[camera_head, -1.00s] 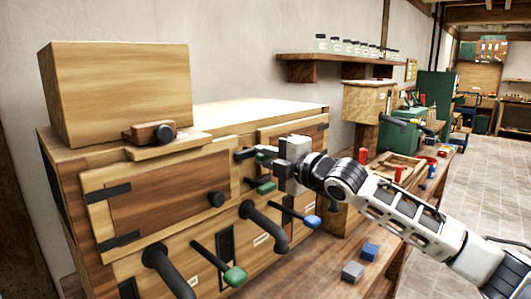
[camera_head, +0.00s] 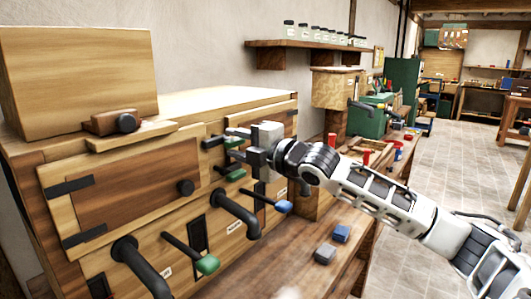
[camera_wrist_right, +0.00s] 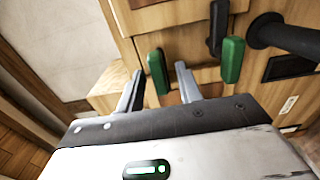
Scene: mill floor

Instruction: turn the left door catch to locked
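The wooden cabinet's left door (camera_head: 130,185) is closed, with a dark knob (camera_head: 185,187). Right of it are two dark catches with green tips, an upper one (camera_head: 235,143) and a lower one (camera_head: 236,175); I cannot tell for sure which is the left door's. My right gripper (camera_head: 232,138) is open at the upper one. In the right wrist view, a green tip (camera_wrist_right: 158,72) lies between the parted fingers (camera_wrist_right: 159,84), with gaps on both sides. Another green tip (camera_wrist_right: 232,60) is to the right, outside them. My left gripper is not in view.
Below the catches, thick bent black handles (camera_head: 240,212) and thin levers with a green end (camera_head: 207,265) and a blue end (camera_head: 283,206) stick out. A wooden box (camera_head: 80,80) stands on top. Small blocks (camera_head: 325,253) lie on the bench. The right aisle is open floor.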

